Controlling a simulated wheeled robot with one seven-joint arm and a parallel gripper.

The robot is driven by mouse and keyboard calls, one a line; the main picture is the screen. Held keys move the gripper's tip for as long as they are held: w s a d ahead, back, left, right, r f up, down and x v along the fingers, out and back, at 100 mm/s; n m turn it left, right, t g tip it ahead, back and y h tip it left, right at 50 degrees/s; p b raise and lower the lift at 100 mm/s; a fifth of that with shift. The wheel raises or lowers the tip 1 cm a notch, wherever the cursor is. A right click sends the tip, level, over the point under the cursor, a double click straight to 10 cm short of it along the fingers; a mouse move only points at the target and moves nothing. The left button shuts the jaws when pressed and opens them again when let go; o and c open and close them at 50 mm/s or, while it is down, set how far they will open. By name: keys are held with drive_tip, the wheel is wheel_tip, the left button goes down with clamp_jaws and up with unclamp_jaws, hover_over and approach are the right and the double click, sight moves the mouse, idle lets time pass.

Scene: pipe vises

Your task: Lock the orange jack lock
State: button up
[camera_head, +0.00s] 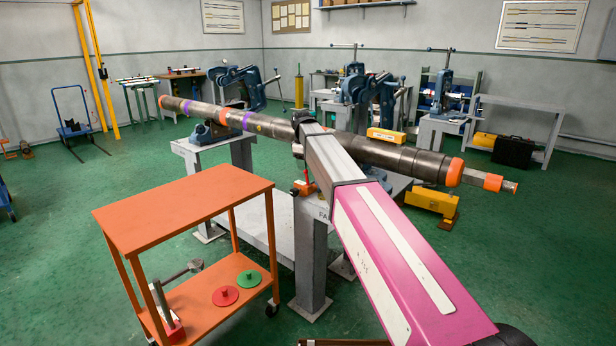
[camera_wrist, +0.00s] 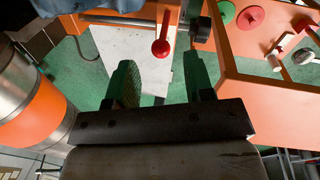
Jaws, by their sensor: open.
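In the wrist view an orange jack bracket (camera_wrist: 130,22) crosses the top of the picture. A red ball-ended lever (camera_wrist: 161,45) hangs down from it, with a dark round knob (camera_wrist: 201,30) to its right. In the head view a small orange part (camera_head: 304,187) shows on top of a grey post; it is partly hidden by my arm. My gripper (camera_wrist: 158,70) is open, with one dark finger on each side and nothing between them. The red lever end lies beyond the fingertips, roughly between them in the picture, and looks apart from them.
A long dark pipe (camera_head: 385,152) with orange bands runs across the stands. An orange cart (camera_head: 185,215) stands front left, with red and green discs (camera_head: 225,296) on its lower shelf. A yellow block (camera_head: 432,202) stands right.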

sight(306, 174)
drive_tip(key=f, duration=0.4)
drive_tip(key=w+f, duration=0.1)
drive_tip(key=f, duration=0.1)
drive_tip(key=shift+d+f, duration=0.15)
drive_tip(key=shift+f, duration=0.1)
